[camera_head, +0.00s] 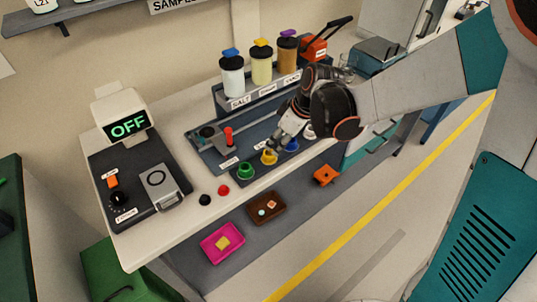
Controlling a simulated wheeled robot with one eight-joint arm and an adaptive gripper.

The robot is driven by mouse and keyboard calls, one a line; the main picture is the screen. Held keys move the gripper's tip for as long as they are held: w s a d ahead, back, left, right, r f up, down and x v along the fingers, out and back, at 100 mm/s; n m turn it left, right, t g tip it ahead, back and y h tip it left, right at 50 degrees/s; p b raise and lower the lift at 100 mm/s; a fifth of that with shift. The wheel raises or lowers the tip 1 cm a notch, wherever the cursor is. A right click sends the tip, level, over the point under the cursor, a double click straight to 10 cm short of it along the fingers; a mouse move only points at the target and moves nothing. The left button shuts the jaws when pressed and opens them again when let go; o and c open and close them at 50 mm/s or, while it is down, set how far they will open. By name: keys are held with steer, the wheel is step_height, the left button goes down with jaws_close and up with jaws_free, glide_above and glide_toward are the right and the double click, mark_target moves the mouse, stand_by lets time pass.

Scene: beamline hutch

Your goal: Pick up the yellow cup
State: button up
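The yellow cup (269,157) is small and stands in a row on the bench, between a green cup (245,170) and a blue cup (292,145). My gripper (275,144) points down right at the yellow cup, with its fingertips at or just above the cup's top. The fingers partly cover the cup's upper part. I cannot tell whether they touch it or how far apart they are. A whitish cup (310,132) is partly hidden behind my wrist.
A rack (222,101) with several capped jars stands behind the cups. A small device with a red knob (228,135) is left of my gripper.

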mark_target(271, 151)
steer(key=shift+b+x, duration=1.45)
steer(key=shift+x, duration=2.05)
steer(key=shift+s+r, duration=0.1)
steer(key=shift+s, duration=0.05)
steer(key=shift+c, duration=0.3)
steer(key=c, duration=0.8)
